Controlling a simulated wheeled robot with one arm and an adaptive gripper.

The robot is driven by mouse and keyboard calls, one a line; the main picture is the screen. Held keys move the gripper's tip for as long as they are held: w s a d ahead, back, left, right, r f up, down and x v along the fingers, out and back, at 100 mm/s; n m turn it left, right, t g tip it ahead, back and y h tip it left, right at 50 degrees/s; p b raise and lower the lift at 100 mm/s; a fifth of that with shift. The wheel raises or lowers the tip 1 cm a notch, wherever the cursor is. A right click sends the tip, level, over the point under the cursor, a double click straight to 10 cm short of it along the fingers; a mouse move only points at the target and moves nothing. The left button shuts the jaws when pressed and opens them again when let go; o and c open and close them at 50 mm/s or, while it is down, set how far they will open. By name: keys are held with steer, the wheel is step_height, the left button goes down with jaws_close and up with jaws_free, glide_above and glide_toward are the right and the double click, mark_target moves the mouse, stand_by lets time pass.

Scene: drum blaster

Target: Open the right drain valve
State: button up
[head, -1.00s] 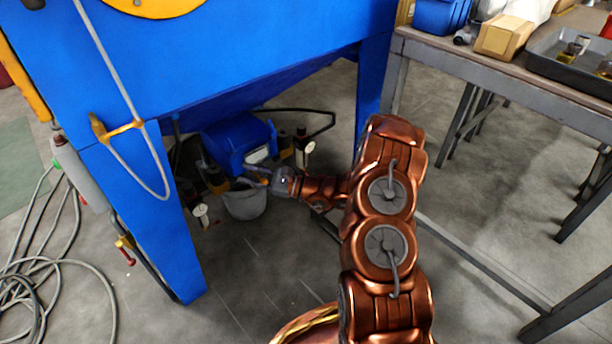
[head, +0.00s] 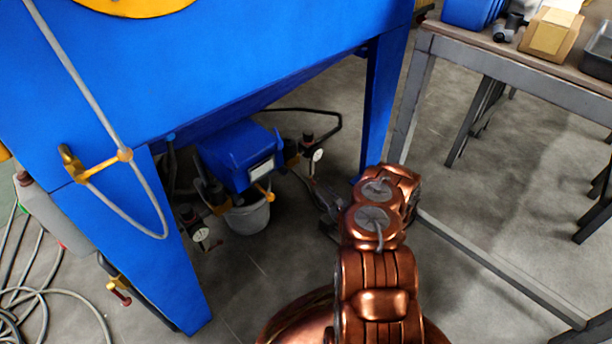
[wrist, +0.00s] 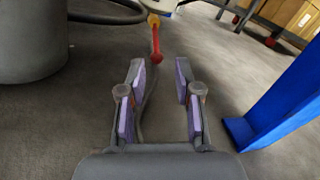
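A small valve with a yellow body and a red handle (wrist: 155,45) hangs ahead of my gripper in the wrist view, near the top centre. In the head view an orange-yellow valve lever (head: 265,191) shows under the blue box unit, above the bucket; I take it to be the same valve. My gripper (wrist: 160,88) is open and empty, its purple-padded fingers apart, with the handle beyond the fingertips and roughly between them. In the head view my gripper (head: 328,203) is right of the bucket, partly hidden by my arm.
A grey bucket (head: 247,218) stands under the blue unit (head: 238,155); it also fills the upper left of the wrist view (wrist: 30,45). A blue machine leg (wrist: 285,100) is close on the right. A gauge fitting (head: 317,156) and black hose are behind. A workbench (head: 510,70) stands right.

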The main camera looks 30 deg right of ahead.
mark_target(313, 182)
steer(key=w+b, duration=0.1)
steer(key=w, duration=0.1)
steer(key=w+b, duration=0.1)
steer(key=w, duration=0.2)
steer(key=w+b, duration=0.1)
steer(key=w, duration=0.1)
steer(key=shift+w+a, duration=0.35)
steer(key=shift+w, duration=0.05)
steer(key=shift+c, duration=0.4)
jaws_close()
